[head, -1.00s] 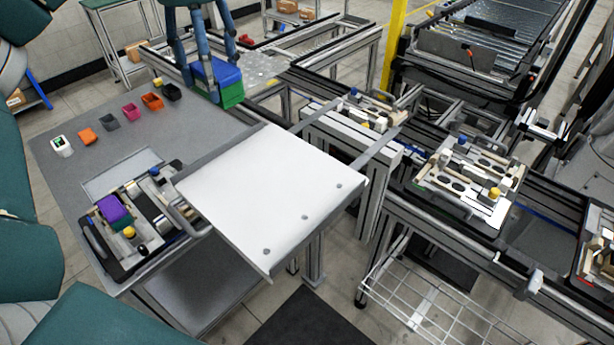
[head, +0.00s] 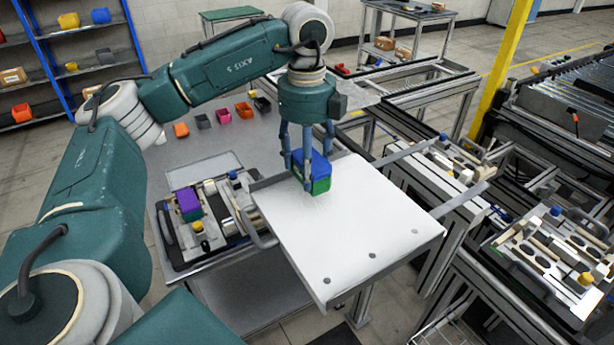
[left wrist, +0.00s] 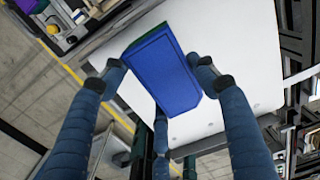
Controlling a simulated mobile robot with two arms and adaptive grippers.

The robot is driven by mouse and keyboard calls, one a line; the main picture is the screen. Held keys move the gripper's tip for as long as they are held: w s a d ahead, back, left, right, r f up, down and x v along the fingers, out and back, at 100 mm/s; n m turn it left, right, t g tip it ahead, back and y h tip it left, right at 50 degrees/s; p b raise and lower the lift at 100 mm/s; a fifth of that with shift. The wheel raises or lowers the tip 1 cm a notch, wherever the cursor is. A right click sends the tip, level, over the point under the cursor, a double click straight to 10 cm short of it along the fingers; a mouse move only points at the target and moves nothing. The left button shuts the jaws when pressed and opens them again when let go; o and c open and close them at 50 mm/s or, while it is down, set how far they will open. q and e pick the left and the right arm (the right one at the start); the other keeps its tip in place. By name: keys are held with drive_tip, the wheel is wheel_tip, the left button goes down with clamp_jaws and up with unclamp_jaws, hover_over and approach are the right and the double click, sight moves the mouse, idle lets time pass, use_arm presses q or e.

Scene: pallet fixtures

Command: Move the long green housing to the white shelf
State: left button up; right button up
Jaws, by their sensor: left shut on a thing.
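The long green housing (head: 322,186) has a blue top and a green lower body. My left gripper (head: 306,172) comes down from above and is shut on it, with fingers on its sides. The housing is upright over the far part of the white shelf (head: 350,235); whether its underside touches the surface I cannot tell. In the left wrist view, the blue face of the housing (left wrist: 162,72) sits between the blue fingers, with the white shelf (left wrist: 245,60) behind it. My right gripper is not in view.
A fixture pallet with a purple part (head: 188,204) lies left of the shelf on the grey table. Several small coloured bins (head: 223,116) stand farther back. Another fixture pallet (head: 560,250) is on the conveyor at right. The near part of the shelf is clear.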

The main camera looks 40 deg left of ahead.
use_arm(q)
wheel_tip(320, 180, down, 4)
drive_tip(key=shift+r+p, duration=0.25)
drive_tip(key=shift+p, duration=0.2)
drive_tip(key=shift+f, duration=0.4)
drive_tip(key=o, duration=1.2)
drive_tip(key=shift+o, duration=0.2)
drive_tip(key=shift+r, duration=0.4)
wheel_tip(320, 180, up, 7)
drive_tip(key=shift+d+f+b, duration=0.1)
drive_tip(key=shift+f+b, duration=0.05)
drive_tip(key=shift+b, duration=0.8)
wheel_tip(320, 180, up, 4)
drive_tip(key=shift+r+p, duration=0.1)
drive_tip(key=shift+p, duration=0.2)
drive_tip(key=shift+r, duration=0.4)
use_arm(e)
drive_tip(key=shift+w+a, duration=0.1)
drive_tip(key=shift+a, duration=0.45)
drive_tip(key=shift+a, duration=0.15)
